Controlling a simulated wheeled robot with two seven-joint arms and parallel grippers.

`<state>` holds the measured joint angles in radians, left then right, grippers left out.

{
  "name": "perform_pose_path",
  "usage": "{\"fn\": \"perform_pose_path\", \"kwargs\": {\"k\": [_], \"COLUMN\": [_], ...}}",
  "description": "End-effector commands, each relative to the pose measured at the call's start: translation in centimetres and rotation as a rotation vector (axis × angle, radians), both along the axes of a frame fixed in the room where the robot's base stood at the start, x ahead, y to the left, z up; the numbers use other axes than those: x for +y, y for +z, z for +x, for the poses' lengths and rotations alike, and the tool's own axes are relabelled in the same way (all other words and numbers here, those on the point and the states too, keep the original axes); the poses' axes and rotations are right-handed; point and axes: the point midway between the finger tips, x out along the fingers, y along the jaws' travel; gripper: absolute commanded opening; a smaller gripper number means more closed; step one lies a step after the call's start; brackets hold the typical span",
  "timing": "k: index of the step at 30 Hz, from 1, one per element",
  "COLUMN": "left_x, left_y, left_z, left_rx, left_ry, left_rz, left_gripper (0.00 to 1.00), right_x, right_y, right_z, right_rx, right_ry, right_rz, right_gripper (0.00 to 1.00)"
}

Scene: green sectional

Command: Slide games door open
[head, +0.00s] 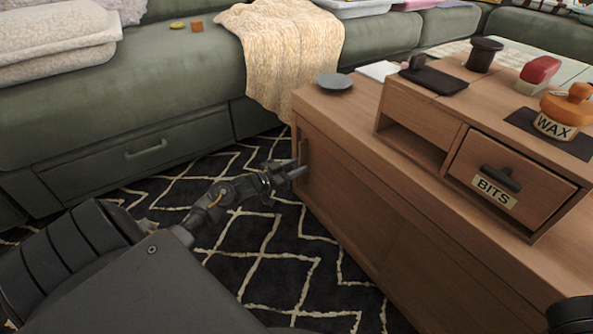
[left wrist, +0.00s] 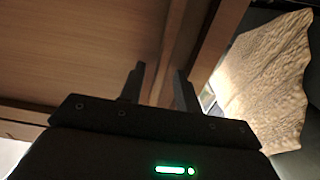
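The wooden cabinet has low front panels, and the games door (head: 345,185) seems to be the left panel below the top; no games label shows. My left gripper (head: 296,172) is at the far left end of this panel, close to a small upright handle-like piece (head: 303,155). In the left wrist view my left gripper (left wrist: 160,85) has its two dark fingers apart, pointing at a wooden edge beside the panel (left wrist: 90,50). Nothing is clearly held between them, and I cannot tell whether they touch the wood.
A drawer labelled BITS (head: 510,185) is at the right, with an orange WAX jar (head: 556,125) above. A green sofa (head: 180,90) with a draped knit blanket (head: 282,55) stands behind. The patterned rug (head: 265,255) is clear in front of the cabinet.

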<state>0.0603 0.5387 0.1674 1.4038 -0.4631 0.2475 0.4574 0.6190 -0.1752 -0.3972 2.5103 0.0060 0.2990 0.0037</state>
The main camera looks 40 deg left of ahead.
Motion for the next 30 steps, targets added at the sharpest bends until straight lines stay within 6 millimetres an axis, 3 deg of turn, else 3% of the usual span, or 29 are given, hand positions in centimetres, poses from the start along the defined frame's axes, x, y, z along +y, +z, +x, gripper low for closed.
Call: {"fn": "perform_pose_path", "kwargs": {"k": [8, 16, 26, 30], "left_x": [0.0, 0.0, -0.1, -1.2], "left_y": [0.1, 0.0, 0.1, 0.4], "left_z": [0.1, 0.1, 0.0, -0.2], "left_rx": [0.000, -0.001, -0.001, 0.000], "left_ry": [0.000, 0.001, 0.001, 0.000], "left_rz": [0.000, 0.000, -0.001, -0.004], "left_gripper": [0.33, 0.00, 0.00, 0.00], "right_x": [0.0, 0.0, 0.0, 0.1], "right_y": [0.0, 0.0, 0.2, 1.3], "right_z": [0.0, 0.0, 0.0, -0.1], "right_rx": [0.000, 0.000, -0.002, -0.003], "right_ry": [0.000, 0.000, 0.000, -0.001], "right_rz": [0.001, 0.001, 0.000, -0.003], "right_gripper": [0.36, 0.36, 0.36, 0.36]}}
